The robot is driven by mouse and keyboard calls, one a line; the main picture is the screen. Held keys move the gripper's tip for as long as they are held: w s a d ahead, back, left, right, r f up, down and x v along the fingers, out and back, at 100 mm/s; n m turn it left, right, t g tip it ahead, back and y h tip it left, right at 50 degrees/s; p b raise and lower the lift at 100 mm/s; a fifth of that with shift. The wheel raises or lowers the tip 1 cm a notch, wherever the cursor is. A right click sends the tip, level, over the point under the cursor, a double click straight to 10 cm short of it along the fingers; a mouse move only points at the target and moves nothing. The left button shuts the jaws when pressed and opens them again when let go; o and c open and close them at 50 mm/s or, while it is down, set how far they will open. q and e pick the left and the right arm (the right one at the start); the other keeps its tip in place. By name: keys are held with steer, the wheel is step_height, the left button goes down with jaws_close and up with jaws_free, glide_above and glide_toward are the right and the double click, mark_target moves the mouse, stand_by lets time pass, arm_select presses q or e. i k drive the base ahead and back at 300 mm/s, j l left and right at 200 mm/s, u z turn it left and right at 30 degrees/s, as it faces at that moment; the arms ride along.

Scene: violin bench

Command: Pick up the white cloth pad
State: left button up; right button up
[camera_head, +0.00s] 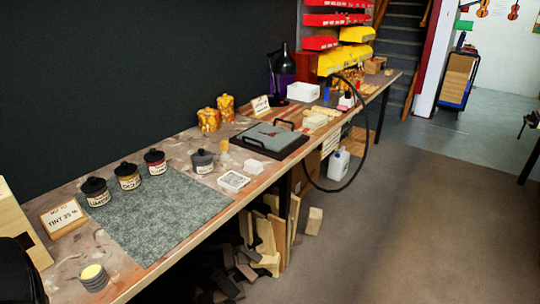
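A small white folded block that looks like the cloth pad (254,166) lies near the front edge of the bench, right of the grey mat (160,218). Its cloth texture is too small to make out. A flat white square with a grey patterned top (233,181) lies just in front and to the left of it, close to the mat's corner. Nothing covers the white block. Neither of my grippers shows clearly in this view.
Black-lidded jars (128,176) stand along the mat's back edge. A grey lidded pot (202,162) stands behind the white square. A dark tray with handles (270,140) lies beyond the white block. An open tin (93,277) stands at the near end. Wood offcuts lean below the bench.

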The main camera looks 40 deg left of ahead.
mark_target(253, 166)
steer(key=i+u, duration=0.2)
steer(key=i, duration=0.2)
steer(key=i+l+u, duration=0.25)
steer(key=i, duration=0.15)
steer(key=i+l+u, duration=0.2)
steer(key=i, duration=0.2)
steer(key=i+l+u, duration=0.2)
steer(key=u, duration=0.2)
steer(key=i+l+u, duration=0.65)
steer(key=u, duration=0.15)
steer(key=i+l+u, duration=0.15)
steer(key=l+u, duration=0.3)
